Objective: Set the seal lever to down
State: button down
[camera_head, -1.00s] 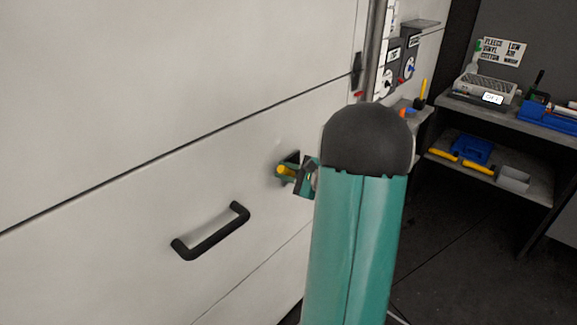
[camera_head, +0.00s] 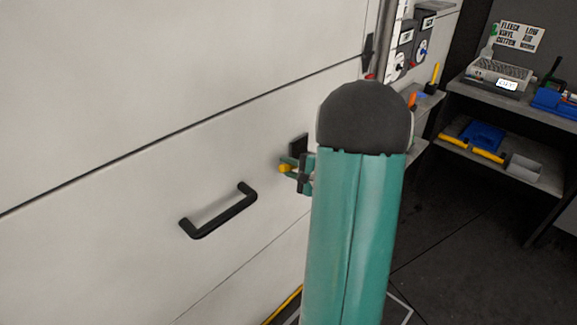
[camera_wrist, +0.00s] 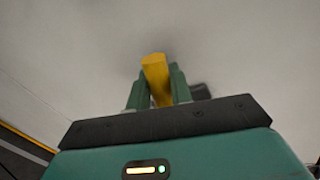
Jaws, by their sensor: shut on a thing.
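The seal lever shows as a yellow handle (camera_head: 285,168) at a dark mount (camera_head: 299,145) on the pale door panel. My gripper (camera_head: 297,172) is at the lever, partly hidden behind my arm, with the yellow handle below and left of the mount. In the wrist view the yellow handle (camera_wrist: 156,70) stands between the two green fingers of my gripper (camera_wrist: 158,85), which are shut on it. Part of the dark mount (camera_wrist: 201,91) shows to the right of the fingers.
A black pull handle (camera_head: 218,211) sticks out of the door panel (camera_head: 120,120) left of my gripper. A shelf unit (camera_head: 460,160) with blue bins and yellow-handled tools stands at the right. The dark floor (camera_head: 460,250) between is clear.

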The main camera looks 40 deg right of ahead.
jog(key=shift+f, duration=0.1)
jog(key=c, duration=1.3)
grip_release()
jog(key=s+r, duration=0.1)
jog(key=s, duration=0.3)
jog(key=s+d, duration=0.1)
jog(key=s, duration=0.4)
jog(key=s+r, duration=0.1)
jog(key=s, duration=0.3)
jog(key=shift+s+d+r, duration=0.15)
jog(key=shift+s+r, duration=0.15)
